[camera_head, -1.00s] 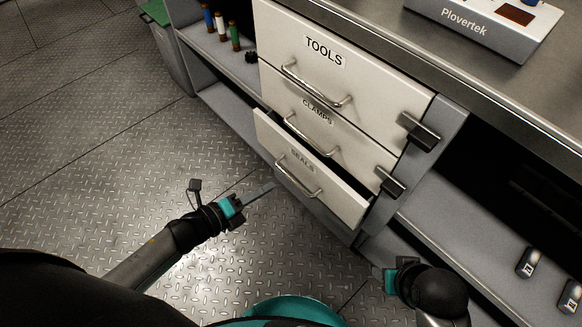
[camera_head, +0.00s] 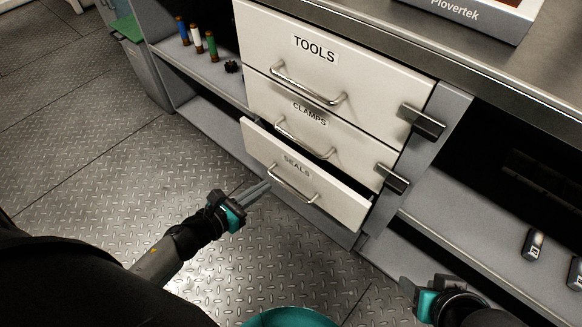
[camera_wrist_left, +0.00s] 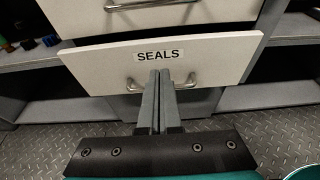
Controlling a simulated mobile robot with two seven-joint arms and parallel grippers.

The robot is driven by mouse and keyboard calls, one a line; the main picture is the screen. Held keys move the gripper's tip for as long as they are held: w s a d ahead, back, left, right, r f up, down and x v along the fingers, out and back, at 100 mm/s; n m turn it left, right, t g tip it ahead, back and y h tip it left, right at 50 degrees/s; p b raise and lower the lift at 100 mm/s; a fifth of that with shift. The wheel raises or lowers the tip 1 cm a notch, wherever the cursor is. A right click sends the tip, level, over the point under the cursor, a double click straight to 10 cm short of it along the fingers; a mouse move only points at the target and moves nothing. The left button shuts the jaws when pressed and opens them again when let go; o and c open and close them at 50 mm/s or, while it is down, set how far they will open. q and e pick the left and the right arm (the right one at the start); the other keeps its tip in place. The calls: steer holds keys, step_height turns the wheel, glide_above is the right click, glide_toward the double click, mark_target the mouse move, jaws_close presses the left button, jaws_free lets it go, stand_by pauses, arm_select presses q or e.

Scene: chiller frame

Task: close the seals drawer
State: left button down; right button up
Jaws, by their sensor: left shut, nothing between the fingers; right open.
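The seals drawer (camera_head: 331,196) is the lowest of the drawers and stands part-way out, with a dark gap above its white front. Its metal handle (camera_head: 292,186) is on the front below the label. In the left wrist view the drawer front (camera_wrist_left: 215,61) faces me, and my left gripper (camera_wrist_left: 161,75) overlaps the middle of the handle (camera_wrist_left: 187,83). My left gripper (camera_head: 262,187) is shut and empty, its fingers pointing at the drawer front near the handle's left end. Whether it touches is unclear. My right gripper (camera_head: 411,290) is open, at the lower right, away from the drawer.
The tools drawer (camera_head: 370,84) and clamps drawer (camera_head: 352,148) are above, with dark blocks (camera_head: 421,121) at the right edge. Open shelves flank the drawers; the left one holds small bottles (camera_head: 196,38). The patterned metal floor (camera_head: 90,170) is clear at left.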

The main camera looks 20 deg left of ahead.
arm_select(q)
steer(key=b, duration=0.2)
glide_toward(298, 162)
steer(key=w+f, duration=0.2)
steer(key=w+d, duration=0.2)
steer(key=w, duration=0.1)
steer(key=shift+r, duration=0.15)
steer(key=shift+w+d, duration=0.1)
steer(key=shift+w, duration=0.3)
arm_select(e)
steer(key=w+a+t+y, duration=0.2)
steer(key=w+a+t, duration=0.2)
steer(key=a, duration=0.1)
steer(key=shift+f, duration=0.45)
steer(key=shift+w+a, duration=0.1)
